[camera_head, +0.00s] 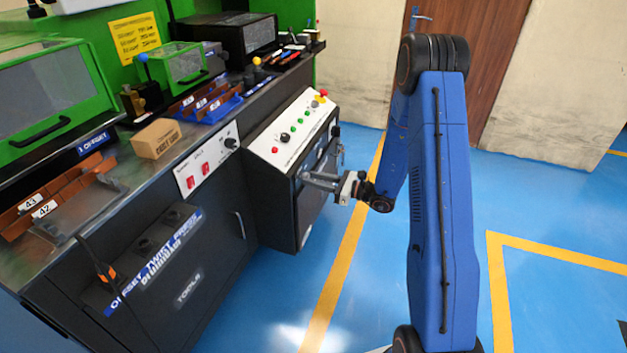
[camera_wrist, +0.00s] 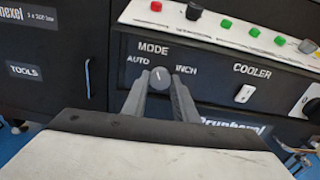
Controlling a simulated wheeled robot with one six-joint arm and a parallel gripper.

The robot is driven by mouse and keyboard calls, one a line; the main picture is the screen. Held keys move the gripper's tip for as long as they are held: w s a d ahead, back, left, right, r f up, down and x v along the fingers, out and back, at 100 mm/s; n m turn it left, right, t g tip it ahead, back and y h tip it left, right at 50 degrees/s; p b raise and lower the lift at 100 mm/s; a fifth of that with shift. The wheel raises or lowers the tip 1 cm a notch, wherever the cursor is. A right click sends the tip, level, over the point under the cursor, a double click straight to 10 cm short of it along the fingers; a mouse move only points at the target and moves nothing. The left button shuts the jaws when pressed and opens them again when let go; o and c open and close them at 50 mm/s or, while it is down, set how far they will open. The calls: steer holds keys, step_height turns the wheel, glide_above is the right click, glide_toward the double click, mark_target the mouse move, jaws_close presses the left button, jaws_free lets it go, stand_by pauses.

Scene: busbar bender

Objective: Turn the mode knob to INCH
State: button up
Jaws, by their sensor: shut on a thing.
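The mode knob (camera_wrist: 160,78) is a small round dark knob with a pale pointer mark, under the word MODE on a black panel. AUTO is printed to its left and INCH to its right. The mark looks close to upright, between the two words. My gripper (camera_wrist: 161,86) has one finger on each side of the knob and is shut on it. In the head view my gripper (camera_head: 308,178) reaches the front of the dark control cabinet (camera_head: 262,190) from the right. I cannot make out the knob there.
A COOLER switch (camera_wrist: 244,93) sits right of the knob. A sloped white panel with several buttons (camera_wrist: 225,28) is above. In the head view a cardboard box (camera_head: 157,138) and trays lie on the bench at left. Blue floor is clear at right.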

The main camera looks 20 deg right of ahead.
steer(key=shift+m, duration=7.3)
steer(key=o, duration=1.1)
steer(key=shift+c, duration=0.2)
